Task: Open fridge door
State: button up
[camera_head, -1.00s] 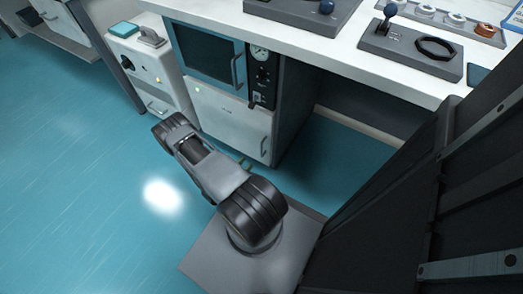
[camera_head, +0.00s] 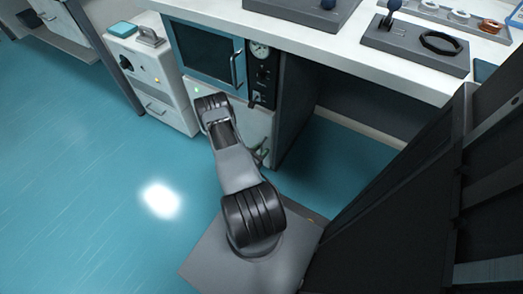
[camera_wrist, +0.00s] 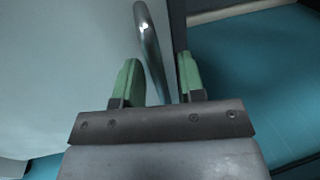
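The fridge door (camera_head: 252,122) is the white panel low under the bench in the head view. It looks shut, and my arm covers much of it. In the wrist view the door's pale face (camera_wrist: 60,60) fills the left side. Its curved metal handle (camera_wrist: 150,45) runs down between the two green fingers of my gripper (camera_wrist: 158,70). The fingers are apart, one on each side of the handle, with visible gaps. The lower end of the handle is hidden behind the gripper body. In the head view my gripper is mostly hidden by my arm.
Above the fridge is a teal-framed oven-like unit (camera_head: 205,50) with a gauge panel (camera_head: 262,75). A white drawer cabinet (camera_head: 155,80) stands to the left. The bench top (camera_head: 345,55) overhangs on the right. Blue floor (camera_head: 80,190) is clear at left.

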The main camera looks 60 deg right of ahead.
jog(key=shift+c, duration=0.3)
grip_shut()
